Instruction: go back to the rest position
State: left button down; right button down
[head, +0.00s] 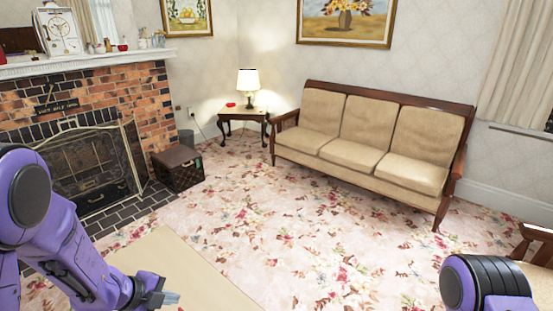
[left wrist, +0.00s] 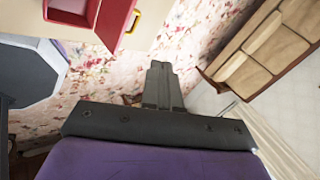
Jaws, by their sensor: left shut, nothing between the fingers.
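My left arm comes in from the left in the head view. Its gripper (head: 160,297) is low in the picture, over or beside a plain beige surface (head: 185,262). In the left wrist view the fingers of my left gripper (left wrist: 160,80) are together, with nothing between them. My right arm shows only as a purple and black link at the lower right of the head view. Its gripper is out of view.
A red open box-like thing (left wrist: 117,22) with a yellow handle shows in the left wrist view. A sofa (head: 365,140), a lamp table (head: 243,114), a dark chest (head: 178,168) and a brick fireplace (head: 155,105) stand around open flowered carpet (head: 290,240).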

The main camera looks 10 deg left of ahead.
pick_arm(q)
jog(key=s+f+n+g+y, duration=0.1)
jog(key=s+f+n+y, duration=0.2)
jog(key=s+f+n, duration=0.6)
jog(key=s+f+n+g+y, duration=0.1)
jog(key=s+f+n+y, duration=0.3)
jog(key=s+f+n, duration=0.5)
jog(key=s+n, duration=0.6)
jog(key=n, duration=0.3)
jog(key=shift+s+d+f+n+g, duration=0.25)
jog(key=shift+d+n+g, duration=0.15)
